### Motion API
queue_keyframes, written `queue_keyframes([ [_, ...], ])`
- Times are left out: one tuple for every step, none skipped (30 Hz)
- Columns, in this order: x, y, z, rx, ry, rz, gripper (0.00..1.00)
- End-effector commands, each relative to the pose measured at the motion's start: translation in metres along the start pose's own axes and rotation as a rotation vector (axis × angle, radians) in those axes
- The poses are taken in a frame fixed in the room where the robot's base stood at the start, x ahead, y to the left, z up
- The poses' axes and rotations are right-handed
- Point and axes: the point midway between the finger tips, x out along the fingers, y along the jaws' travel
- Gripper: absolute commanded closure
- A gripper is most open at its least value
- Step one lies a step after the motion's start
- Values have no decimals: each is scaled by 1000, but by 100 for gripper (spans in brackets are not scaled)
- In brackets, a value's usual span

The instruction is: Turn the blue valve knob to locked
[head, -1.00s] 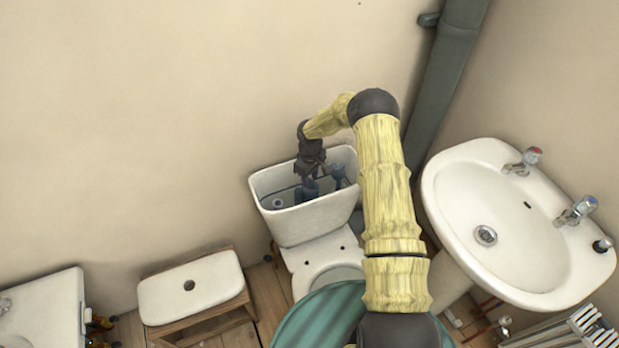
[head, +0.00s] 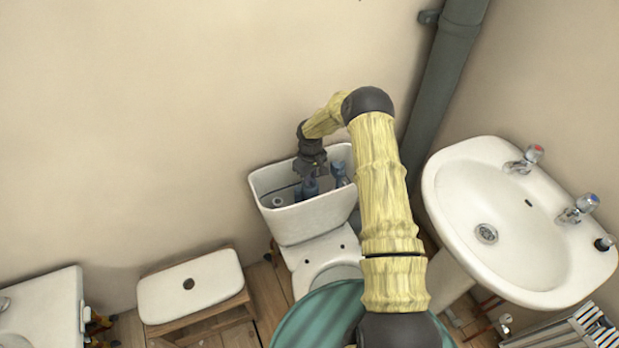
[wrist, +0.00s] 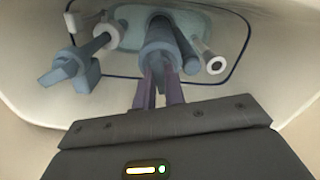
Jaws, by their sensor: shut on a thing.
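The blue valve knob (head: 311,188) is the blue-grey upright cylinder in the middle of the open toilet cistern (head: 285,222). In the wrist view the knob (wrist: 160,38) shows just beyond my fingers. My gripper (head: 312,174) reaches down into the cistern from above. In the wrist view my gripper (wrist: 158,76) is shut on the knob's near end, with a purple-grey finger on either side. The fingers partly hide the grip. I cannot read any lock marking on the knob.
In the wrist view, a blue-grey fitting with a lever-like end (wrist: 70,68) stands left of the knob, and a pale-tipped tube (wrist: 213,64) stands close on the right. The cistern walls enclose my gripper. A sink (head: 500,220) is at right, a stool (head: 190,287) at left.

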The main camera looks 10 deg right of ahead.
Motion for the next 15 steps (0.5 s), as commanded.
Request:
queue_keyframes([
  [3, 0, 0, 44, -1, 3, 100],
  [3, 0, 0, 77, -1, 4, 100],
  [4, 0, 0, 121, -2, 3, 100],
  [4, 0, 0, 154, -2, 3, 100],
  [3, 0, 0, 188, -2, 3, 100],
  [3, 0, 0, 229, -2, 2, 100],
  [3, 0, 0, 257, -2, 2, 100],
  [3, 0, 0, 281, -3, 2, 100],
  [3, -1, 0, 309, -2, 1, 100],
  [2, -1, 0, 325, -2, 1, 100],
  [2, 0, 1, 338, -2, 1, 100],
  [2, 0, 1, 350, -2, 0, 100],
  [1, 0, 1, 355, -2, 0, 100],
  [1, 0, 1, 357, -2, 0, 100],
  [1, 0, 1, 358, -2, -1, 100],
])
